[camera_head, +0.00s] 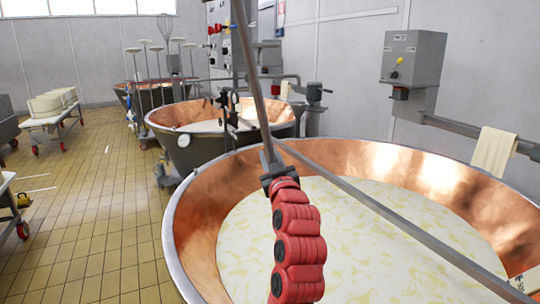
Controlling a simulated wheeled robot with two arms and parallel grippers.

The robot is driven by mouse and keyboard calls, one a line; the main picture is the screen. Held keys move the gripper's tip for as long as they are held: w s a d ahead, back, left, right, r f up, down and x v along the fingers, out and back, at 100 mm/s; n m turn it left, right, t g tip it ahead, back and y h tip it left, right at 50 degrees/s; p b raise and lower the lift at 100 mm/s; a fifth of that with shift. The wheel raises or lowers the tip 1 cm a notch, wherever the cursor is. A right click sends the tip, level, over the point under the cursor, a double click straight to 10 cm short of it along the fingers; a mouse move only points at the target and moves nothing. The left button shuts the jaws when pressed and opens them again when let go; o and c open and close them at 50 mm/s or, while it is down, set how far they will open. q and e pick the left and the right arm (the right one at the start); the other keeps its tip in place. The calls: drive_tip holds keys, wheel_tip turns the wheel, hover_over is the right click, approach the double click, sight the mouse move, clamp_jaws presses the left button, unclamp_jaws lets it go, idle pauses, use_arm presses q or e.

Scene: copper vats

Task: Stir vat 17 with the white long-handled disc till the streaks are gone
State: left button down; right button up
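A large copper vat (228,213) fills the front right, full of white liquid with pale yellow streaks (370,240). No vat number is readable. A red arm rises from the bottom edge, right of centre; I take it as my right. Its dark gripper (274,176) is shut on a long grey-brown handle (249,75) over the vat's left part. The handle leans left and leaves the top of the view. No disc shows on it; its lower end is hidden behind the arm. Several white long-handled discs (156,48) stand upright at the back left. My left gripper is not in view.
A metal bar (400,225) crosses above the front vat. A second copper vat (172,115) stands behind it. A grey control box (413,57) and a cloth (494,151) are on the right.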

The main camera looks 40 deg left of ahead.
use_arm(q)
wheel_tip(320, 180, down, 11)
drive_tip(key=b, duration=0.8)
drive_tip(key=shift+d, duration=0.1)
